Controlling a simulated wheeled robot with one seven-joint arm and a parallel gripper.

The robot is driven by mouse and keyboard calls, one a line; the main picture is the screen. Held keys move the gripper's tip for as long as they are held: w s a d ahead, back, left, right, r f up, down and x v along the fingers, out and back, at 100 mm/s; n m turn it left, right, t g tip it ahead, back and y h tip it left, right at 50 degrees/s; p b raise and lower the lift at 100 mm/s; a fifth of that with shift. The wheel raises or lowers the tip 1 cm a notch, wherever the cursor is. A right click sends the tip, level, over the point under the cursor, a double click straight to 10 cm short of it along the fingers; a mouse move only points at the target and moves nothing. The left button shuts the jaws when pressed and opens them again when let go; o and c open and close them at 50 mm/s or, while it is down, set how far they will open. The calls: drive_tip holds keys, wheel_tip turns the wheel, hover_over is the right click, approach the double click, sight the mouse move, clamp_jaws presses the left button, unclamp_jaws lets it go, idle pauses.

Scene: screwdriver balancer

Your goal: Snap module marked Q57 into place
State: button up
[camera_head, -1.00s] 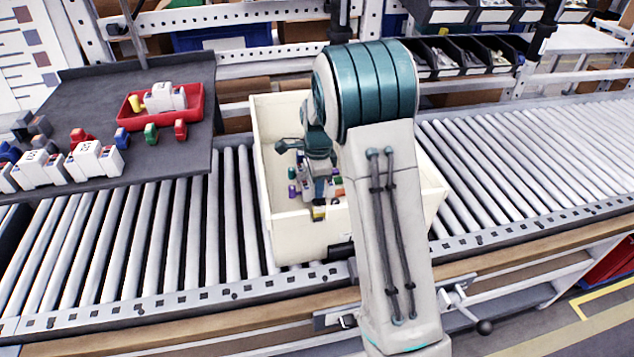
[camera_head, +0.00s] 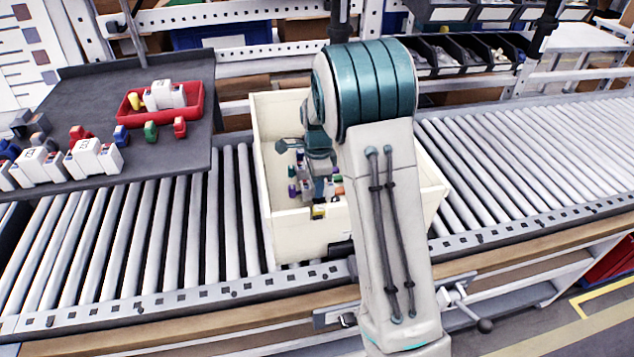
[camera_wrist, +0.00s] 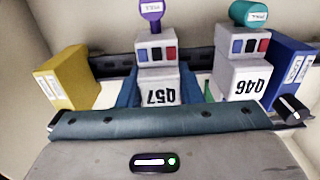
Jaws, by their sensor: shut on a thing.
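The module marked Q57 (camera_wrist: 158,88) is white with blue, dark and red squares on its upper step. It stands between the two teal fingers of my gripper (camera_wrist: 160,92) in the wrist view, and the fingers are shut on it. A black rail (camera_wrist: 108,70) runs behind it; whether the module is seated on the rail is hidden. In the head view my gripper (camera_head: 318,190) is down inside the cream crate (camera_head: 300,238), and my arm covers part of it.
A similar module marked Q46 (camera_wrist: 242,85) stands close on the right, with a blue block (camera_wrist: 292,72) beyond it. A yellow block (camera_wrist: 66,80) is on the left. Purple (camera_wrist: 151,12) and teal (camera_wrist: 250,14) pieces are behind. A red tray (camera_head: 196,112) sits on the side table.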

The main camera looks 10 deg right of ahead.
drive_tip(key=shift+f, duration=0.25)
idle(0.5)
drive_tip(key=o, duration=1.2)
drive_tip(key=shift+c, duration=0.2)
wheel_tip(320, 180, up, 14)
drive_tip(key=shift+d, duration=0.15)
wheel_tip(320, 180, up, 12)
drive_tip(key=p, duration=1)
